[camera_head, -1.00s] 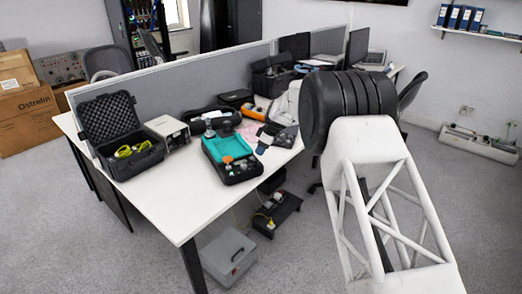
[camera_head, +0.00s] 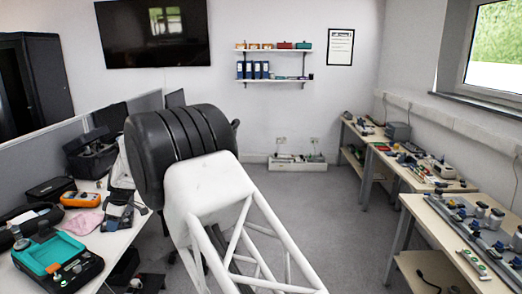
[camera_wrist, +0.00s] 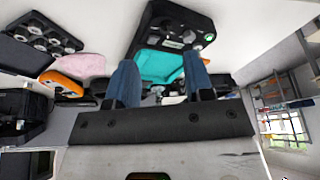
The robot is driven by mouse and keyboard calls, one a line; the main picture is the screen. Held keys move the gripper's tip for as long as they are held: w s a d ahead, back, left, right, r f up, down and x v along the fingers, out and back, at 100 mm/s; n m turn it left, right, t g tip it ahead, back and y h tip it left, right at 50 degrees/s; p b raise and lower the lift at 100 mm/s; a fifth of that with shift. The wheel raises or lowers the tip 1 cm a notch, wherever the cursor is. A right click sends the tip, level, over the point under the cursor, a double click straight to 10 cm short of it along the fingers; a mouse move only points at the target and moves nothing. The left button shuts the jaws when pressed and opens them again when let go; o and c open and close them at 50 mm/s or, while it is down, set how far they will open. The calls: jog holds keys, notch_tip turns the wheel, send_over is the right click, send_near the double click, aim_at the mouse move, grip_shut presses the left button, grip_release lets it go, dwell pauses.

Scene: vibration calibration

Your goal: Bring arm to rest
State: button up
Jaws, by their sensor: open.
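My gripper (camera_wrist: 162,85) shows in the wrist view with its two blue fingers apart and nothing between them. Beyond the fingers is a black and teal case (camera_wrist: 165,62) with a green light. In the head view my arm's white lattice link and black joint fill the middle, in front of the white desk (camera_head: 98,235). The same teal case (camera_head: 52,262) lies on that desk at the lower left. My gripper is seen only in part, if at all, at the desk in the head view.
An orange device (camera_head: 80,199), a pink cloth (camera_head: 82,222) and an open black case (camera_head: 92,155) lie on the desk. A grey partition (camera_head: 45,165) stands behind it. Workbenches (camera_head: 405,215) with equipment line the right wall. Open grey floor (camera_head: 320,215) lies between.

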jog(key=s+d+r+m+t, duration=0.1)
jog(key=d+r+m, duration=0.1)
jog(key=d+r, duration=0.65)
jog(key=s+d+r+m, duration=0.1)
jog(key=d+r+m, duration=0.2)
jog(key=d, duration=1)
jog(key=s+d+r+m+t, duration=0.1)
jog(key=d+r+m, duration=0.1)
jog(key=d+r, duration=0.65)
jog(key=s+d+r+m+h, duration=0.15)
jog(key=s+d, duration=0.25)
jog(key=d, duration=0.4)
jog(key=s+d+r+m, duration=0.15)
jog(key=s+d, duration=0.25)
jog(key=d, duration=0.4)
jog(key=s+d+r+m, duration=0.15)
jog(key=s+d, duration=0.25)
jog(key=d, duration=0.4)
jog(key=s+d+f+m, duration=0.2)
jog(key=s+d+m, duration=0.1)
jog(key=s+d, duration=0.4)
jog(key=s+d+f+m+t+h, duration=0.1)
jog(key=s+d+f+m, duration=0.1)
jog(key=s+d, duration=0.5)
jog(key=s+d+f+m+h, duration=0.1)
jog(key=s+d+m, duration=0.3)
jog(key=s, duration=1.2)
jog(key=shift+d+f+t, duration=0.4)
jog(key=shift+d+f, duration=0.45)
jog(key=shift+d, duration=0.8)
